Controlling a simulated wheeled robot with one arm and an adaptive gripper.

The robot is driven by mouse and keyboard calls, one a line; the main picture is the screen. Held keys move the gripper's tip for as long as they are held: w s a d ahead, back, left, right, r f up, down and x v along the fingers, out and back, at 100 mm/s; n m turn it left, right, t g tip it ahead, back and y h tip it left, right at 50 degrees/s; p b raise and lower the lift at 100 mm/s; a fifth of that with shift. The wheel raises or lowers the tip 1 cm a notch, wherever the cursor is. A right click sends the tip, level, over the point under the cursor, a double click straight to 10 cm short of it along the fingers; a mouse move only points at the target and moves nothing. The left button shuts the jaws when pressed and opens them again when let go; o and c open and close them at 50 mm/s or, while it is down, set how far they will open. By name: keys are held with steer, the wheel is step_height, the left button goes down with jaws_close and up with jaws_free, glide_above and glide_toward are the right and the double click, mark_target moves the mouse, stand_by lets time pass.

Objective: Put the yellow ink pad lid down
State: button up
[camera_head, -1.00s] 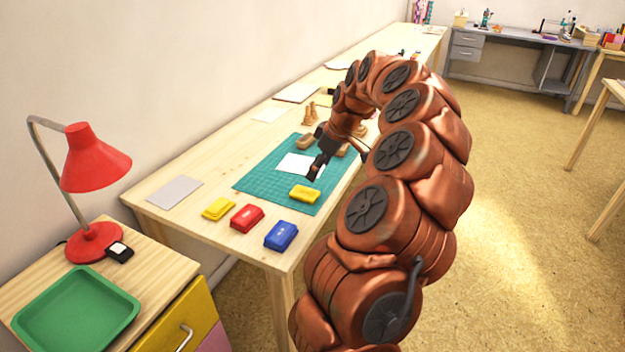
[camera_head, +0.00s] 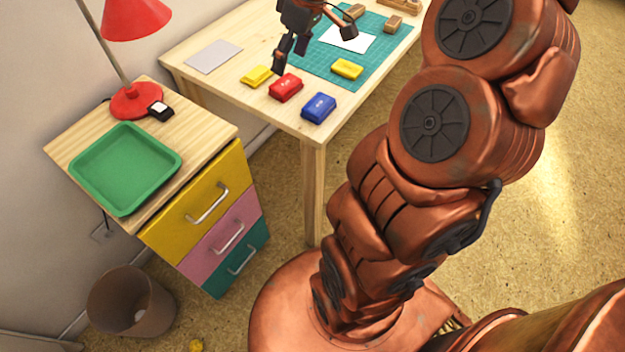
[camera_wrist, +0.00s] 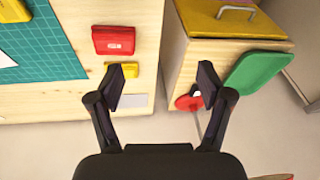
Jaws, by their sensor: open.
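A yellow ink pad piece (camera_head: 347,69) lies flat on the near part of the green cutting mat (camera_head: 330,62); it shows partly at the top left of the wrist view (camera_wrist: 14,10). Another yellow piece (camera_head: 257,76) lies on the bare wood left of the red ink pad (camera_head: 286,87), also in the wrist view (camera_wrist: 132,70). I cannot tell for certain which is the lid. My gripper (camera_head: 313,47) is open and empty above the table, behind the red pad in the head view. The wrist view shows its fingers (camera_wrist: 161,76) wide apart with nothing between them.
A blue ink pad (camera_head: 318,107) sits near the table's front corner. A grey sheet (camera_head: 213,56) lies at left. A drawer cabinet (camera_head: 205,195) bears a green tray (camera_head: 125,205) and red lamp (camera_head: 135,105). White paper (camera_head: 345,40) and wooden stamps (camera_head: 394,24) lie on the mat.

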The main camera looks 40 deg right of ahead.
steer(key=s+a+f+m+g+h, duration=0.1)
steer(key=s+a+f+g, duration=0.25)
steer(key=s+a, duration=0.9)
steer(key=s+a+f+m+g, duration=0.1)
steer(key=s+f, duration=0.1)
steer(key=s, duration=0.5)
steer(key=s+a+f+m+h, duration=0.1)
steer(key=s+a+f+m, duration=0.1)
steer(key=s, duration=0.5)
steer(key=shift+f+m+g, duration=0.3)
steer(key=shift+f+g, duration=0.05)
steer(key=shift+f, duration=0.35)
steer(key=shift+a, duration=0.1)
step_height(320, 180, up, 16)
steer(key=w+t+p, duration=0.1)
steer(key=p, duration=1.3)
steer(key=shift+p, duration=0.35)
steer(key=shift+f, duration=0.1)
